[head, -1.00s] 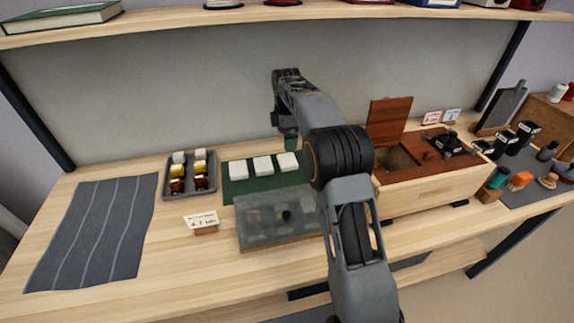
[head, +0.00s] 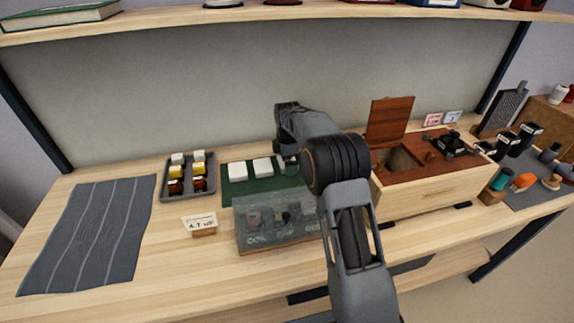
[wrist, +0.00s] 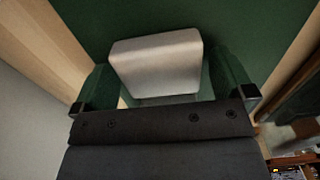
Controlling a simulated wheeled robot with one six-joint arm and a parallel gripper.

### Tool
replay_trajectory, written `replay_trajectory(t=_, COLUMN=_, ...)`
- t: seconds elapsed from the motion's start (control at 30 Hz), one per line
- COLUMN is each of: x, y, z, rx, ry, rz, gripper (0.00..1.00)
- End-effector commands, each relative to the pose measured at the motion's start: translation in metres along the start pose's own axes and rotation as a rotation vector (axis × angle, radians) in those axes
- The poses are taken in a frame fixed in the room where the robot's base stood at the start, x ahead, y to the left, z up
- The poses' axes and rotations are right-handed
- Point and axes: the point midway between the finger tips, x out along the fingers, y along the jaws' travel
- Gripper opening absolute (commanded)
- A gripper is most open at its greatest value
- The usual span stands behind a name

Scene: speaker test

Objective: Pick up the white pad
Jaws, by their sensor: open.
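Three white pads lie in a row on a dark green mat (head: 262,190); the left pad (head: 238,172) and middle pad (head: 263,168) show clearly in the head view. The right one is mostly hidden there behind my gripper (head: 287,166). In the wrist view one white pad (wrist: 157,66) lies between the two green fingers of my gripper (wrist: 164,82). The fingers are spread, with a gap on each side of the pad. Whether the fingertips reach down to the mat cannot be told.
A glass-topped box (head: 275,222) stands in front of the mat. A grey tray (head: 187,195) with several small jars is to the left, a wooden chest (head: 432,190) with a raised lid to the right. A grey striped cloth (head: 87,235) lies at far left.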

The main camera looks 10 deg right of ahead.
Motion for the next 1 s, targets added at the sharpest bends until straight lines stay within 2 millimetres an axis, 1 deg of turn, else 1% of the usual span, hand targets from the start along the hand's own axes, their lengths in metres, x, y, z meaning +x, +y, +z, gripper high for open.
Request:
replay_trajectory(t=0.17, x=0.0001, y=0.0, z=0.0, rx=0.0, ry=0.0, rz=0.0, gripper=1.0)
replay_trajectory(t=0.2, x=0.0001, y=0.0, z=0.0, rx=0.0, ry=0.0, rz=0.0, gripper=0.98)
replay_trajectory(t=0.63, x=-0.0002, y=0.0001, z=0.0, rx=0.0, ry=0.0, rz=0.0, gripper=0.57)
replay_trajectory(t=0.87, x=-0.0007, y=0.0001, z=0.0, rx=0.0, ry=0.0, rz=0.001, gripper=0.57)
replay_trajectory(t=1.0, x=-0.0061, y=0.0004, z=0.0, rx=0.0, ry=0.0, rz=0.002, gripper=0.57)
